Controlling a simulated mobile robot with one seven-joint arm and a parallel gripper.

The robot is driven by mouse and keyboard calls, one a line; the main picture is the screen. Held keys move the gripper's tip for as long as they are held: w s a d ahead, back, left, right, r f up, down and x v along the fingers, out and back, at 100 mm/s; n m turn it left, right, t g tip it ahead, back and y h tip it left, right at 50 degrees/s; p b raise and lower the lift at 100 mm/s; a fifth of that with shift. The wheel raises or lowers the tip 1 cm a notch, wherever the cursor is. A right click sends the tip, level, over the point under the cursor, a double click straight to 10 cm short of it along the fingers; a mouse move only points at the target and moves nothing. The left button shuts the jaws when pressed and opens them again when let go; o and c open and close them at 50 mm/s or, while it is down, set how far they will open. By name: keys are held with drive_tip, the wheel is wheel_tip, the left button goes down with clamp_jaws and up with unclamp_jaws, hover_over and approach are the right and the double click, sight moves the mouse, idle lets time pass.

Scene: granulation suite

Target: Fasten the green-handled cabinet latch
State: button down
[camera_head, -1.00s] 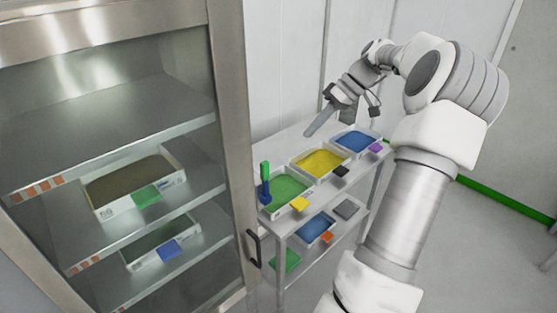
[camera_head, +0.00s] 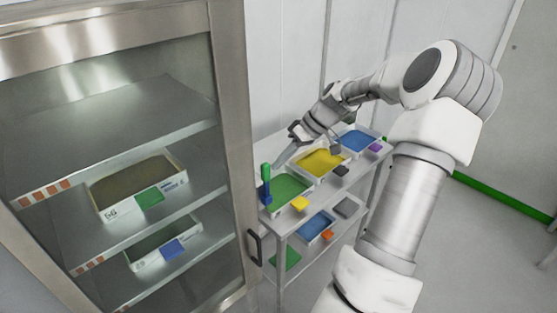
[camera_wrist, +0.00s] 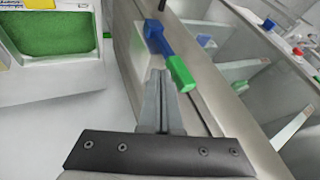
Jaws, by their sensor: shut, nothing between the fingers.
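The latch has a green handle (camera_head: 265,172) on a blue base (camera_head: 266,194), at the right edge of the glass-fronted cabinet (camera_head: 232,150). The handle stands upright in the head view. In the wrist view the green handle (camera_wrist: 181,74) and blue base (camera_wrist: 157,38) lie along the cabinet's metal frame (camera_wrist: 205,90). My gripper (camera_wrist: 158,77) is shut and empty, its fingertips just beside the green end. I cannot tell whether they touch it. In the head view my gripper (camera_head: 280,160) is just right of the latch.
A shelf cart (camera_head: 281,228) beside the cabinet holds a green-filled tray (camera_head: 288,188), a yellow one (camera_head: 319,162) and a blue one (camera_head: 357,140), close below my gripper. A black door handle (camera_head: 254,247) projects below the latch. Open floor lies to the right.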

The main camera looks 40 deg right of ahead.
drive_tip(key=shift+a, duration=0.35)
drive_tip(key=shift+a, duration=0.1)
